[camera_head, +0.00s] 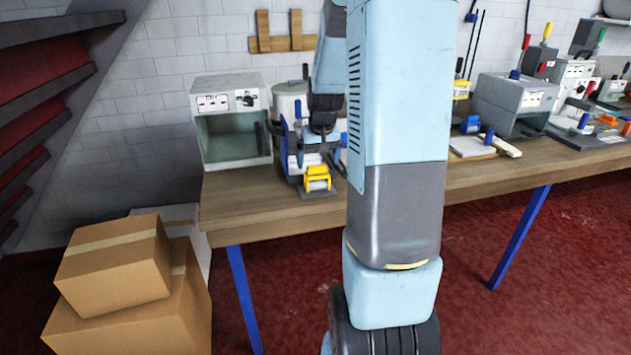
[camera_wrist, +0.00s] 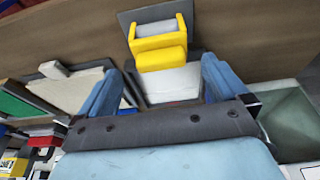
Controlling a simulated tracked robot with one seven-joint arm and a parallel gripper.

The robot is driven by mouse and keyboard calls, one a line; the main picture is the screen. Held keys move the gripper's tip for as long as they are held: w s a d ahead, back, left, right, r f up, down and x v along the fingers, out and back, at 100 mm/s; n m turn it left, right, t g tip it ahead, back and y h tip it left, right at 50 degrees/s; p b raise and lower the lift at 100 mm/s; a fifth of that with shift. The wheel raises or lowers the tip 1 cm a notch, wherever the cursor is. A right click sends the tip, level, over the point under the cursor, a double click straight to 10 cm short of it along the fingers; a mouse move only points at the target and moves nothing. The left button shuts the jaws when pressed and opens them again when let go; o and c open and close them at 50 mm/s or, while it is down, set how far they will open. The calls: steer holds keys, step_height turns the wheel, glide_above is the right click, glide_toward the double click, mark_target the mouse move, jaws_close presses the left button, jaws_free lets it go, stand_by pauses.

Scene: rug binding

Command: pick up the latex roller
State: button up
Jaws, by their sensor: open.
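A yellow frame with a grey cylinder in it, which looks like the latex roller (camera_head: 317,179), rests on a dark plate near the table's front edge. In the wrist view the yellow roller (camera_wrist: 158,58) lies just beyond and partly between the fingertips. My gripper (camera_head: 314,160) is over the table beside it, partly hidden by its own links. In the wrist view my gripper (camera_wrist: 161,64) has its two blue fingers wide apart, with nothing held. Whether a finger touches the yellow frame cannot be told.
A grey box-shaped machine (camera_head: 230,120) stands left of the roller, and a pale cylindrical pot (camera_head: 290,103) behind it. Several machines, including a grey one (camera_head: 515,105), stand at the right. Cardboard boxes (camera_head: 115,265) are stacked on the floor at left. My arm hides the table's middle.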

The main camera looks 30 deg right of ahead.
mark_target(317, 165)
steer(key=shift+x, duration=2.75)
steer(key=shift+w+a, duration=0.1)
steer(key=shift+c, duration=0.4)
steer(key=c, duration=1.1)
